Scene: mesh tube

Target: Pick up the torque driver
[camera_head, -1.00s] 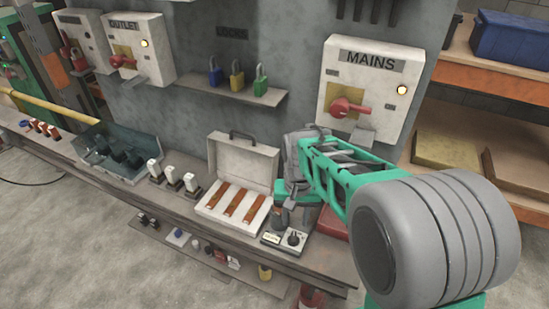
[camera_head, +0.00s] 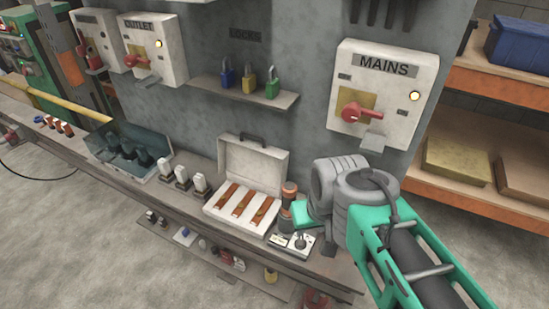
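An upright brown-topped, dark grey cylindrical thing (camera_head: 289,189) stands on the bench just right of the open white case. It may be the torque driver, but I cannot tell for sure. My gripper (camera_head: 308,216) shows only as a green part in front of the grey wrist, at the right side of this cylinder. The two overlap in the picture, and I cannot tell whether they touch. The fingers are not clear, so I cannot tell whether they are open or shut.
The open white case (camera_head: 254,165) holds several brown bars. A small box with a black knob (camera_head: 301,241) sits in front of the cylinder. A dark tray (camera_head: 110,140) stands left. The MAINS box (camera_head: 385,85) and padlock shelf (camera_head: 245,97) are above.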

